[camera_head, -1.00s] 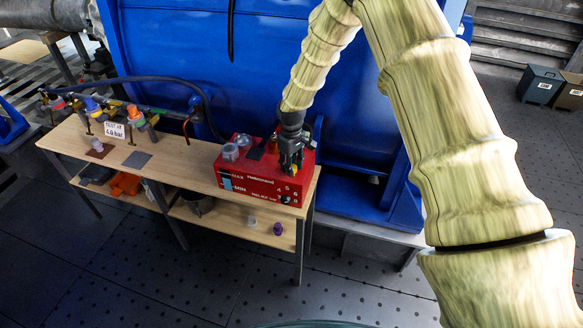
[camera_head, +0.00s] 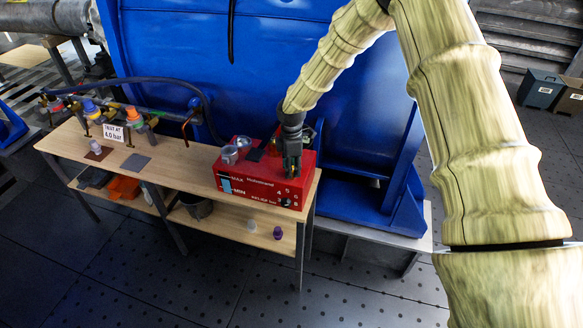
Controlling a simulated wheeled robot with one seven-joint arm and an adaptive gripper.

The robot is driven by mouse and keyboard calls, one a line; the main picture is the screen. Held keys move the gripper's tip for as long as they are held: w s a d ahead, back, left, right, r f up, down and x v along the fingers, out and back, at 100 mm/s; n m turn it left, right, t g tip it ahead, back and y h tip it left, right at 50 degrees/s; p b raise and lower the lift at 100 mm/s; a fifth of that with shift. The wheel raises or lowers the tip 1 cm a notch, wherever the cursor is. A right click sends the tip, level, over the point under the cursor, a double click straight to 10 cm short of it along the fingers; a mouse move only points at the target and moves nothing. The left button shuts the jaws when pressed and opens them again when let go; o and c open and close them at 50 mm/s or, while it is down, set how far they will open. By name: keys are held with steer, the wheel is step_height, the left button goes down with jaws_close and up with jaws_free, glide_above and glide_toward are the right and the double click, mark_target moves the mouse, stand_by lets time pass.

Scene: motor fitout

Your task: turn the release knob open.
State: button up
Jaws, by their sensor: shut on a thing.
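A red box (camera_head: 237,184) with white lettering, a MAX/MIN gauge and a numbered scale on its front stands at the right end of the wooden bench. My gripper (camera_head: 291,175) points down at the right part of the box's top. Its fingers are shut on what seems to be the release knob. The fingers hide nearly all of the knob, so its turn angle cannot be told.
Grey round fittings (camera_head: 230,154) and a dark plate (camera_head: 254,155) are on the box top. A blue tank wall (camera_head: 200,60) rises behind the bench (camera_head: 185,170). A purple piece (camera_head: 278,232) lies on the lower shelf.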

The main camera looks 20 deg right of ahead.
steer(key=n, duration=0.5)
steer(key=shift+n, duration=0.3)
stand_by(0.4)
steer(key=o, duration=1)
step_height(320, 180, up, 12)
stand_by(0.4)
